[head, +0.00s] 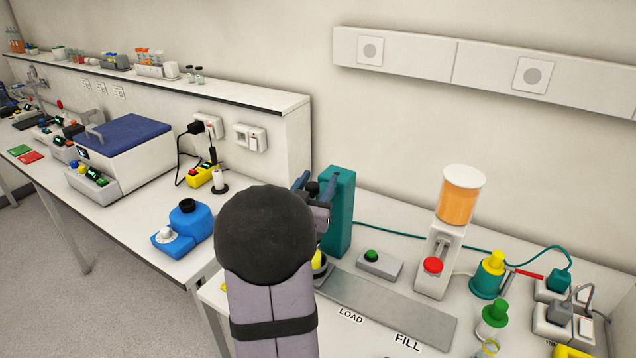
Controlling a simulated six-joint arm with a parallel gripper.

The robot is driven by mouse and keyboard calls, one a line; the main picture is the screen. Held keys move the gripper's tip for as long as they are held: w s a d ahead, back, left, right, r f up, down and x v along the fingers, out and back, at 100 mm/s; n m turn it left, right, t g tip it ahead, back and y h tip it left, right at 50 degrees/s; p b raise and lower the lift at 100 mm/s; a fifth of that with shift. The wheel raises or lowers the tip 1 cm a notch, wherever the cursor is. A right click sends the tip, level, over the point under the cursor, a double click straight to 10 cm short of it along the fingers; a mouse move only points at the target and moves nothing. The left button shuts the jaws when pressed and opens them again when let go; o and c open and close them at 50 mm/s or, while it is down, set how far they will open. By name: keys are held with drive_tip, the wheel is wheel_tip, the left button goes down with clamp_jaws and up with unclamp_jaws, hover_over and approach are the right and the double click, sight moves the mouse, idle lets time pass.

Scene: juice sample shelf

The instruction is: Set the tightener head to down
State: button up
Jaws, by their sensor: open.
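The tightener appears to be the upright teal column (341,212) right of my arm, on the bench by the end of the grey track marked LOAD. My gripper (315,189) is open at the column's upper left, close to it. A small dark knob-like part shows between the fingers, perhaps part of the tightener head. My arm hides most of the head and the area below it, so I cannot tell whether the head is up or down or whether my gripper touches it.
A grey box with a green button (372,256) stands right of the column. The metal track (395,311) is bare. A blue device (187,228) stands on the left bench.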

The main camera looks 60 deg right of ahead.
drive_tip(key=b+v, duration=0.2)
drive_tip(key=v, duration=0.5)
idle(0.5)
